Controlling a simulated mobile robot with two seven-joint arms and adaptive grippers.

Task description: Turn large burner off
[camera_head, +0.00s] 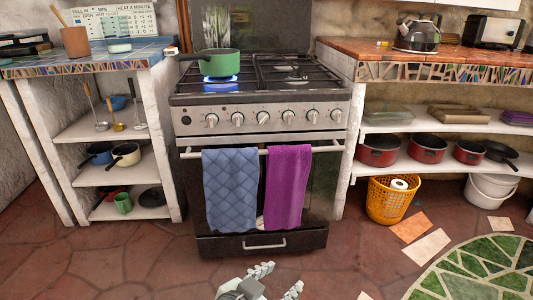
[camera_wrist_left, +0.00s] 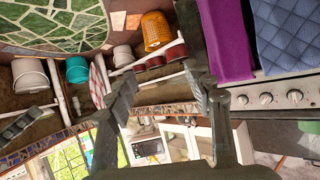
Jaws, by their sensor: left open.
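The stove (camera_head: 190,150) stands in the middle of the head view, with a row of several knobs (camera_head: 262,118) along its front panel. A blue flame (camera_head: 222,80) burns on the left burner. A green pot (camera_head: 217,64) stands over it. My left gripper (camera_head: 278,281) is low at the bottom of the head view, in front of the stove, open and empty, well below the knobs. In the left wrist view the open fingers (camera_wrist_left: 160,85) are apart with nothing between them, and a few knobs (camera_wrist_left: 266,98) show at the right. My right gripper is out of view.
A blue towel (camera_head: 230,185) and a purple towel (camera_head: 287,185) hang on the oven handle (camera_head: 326,149). Tiled counters with open shelves flank the stove. An orange basket (camera_head: 390,203) stands at the right. The floor before the stove is clear.

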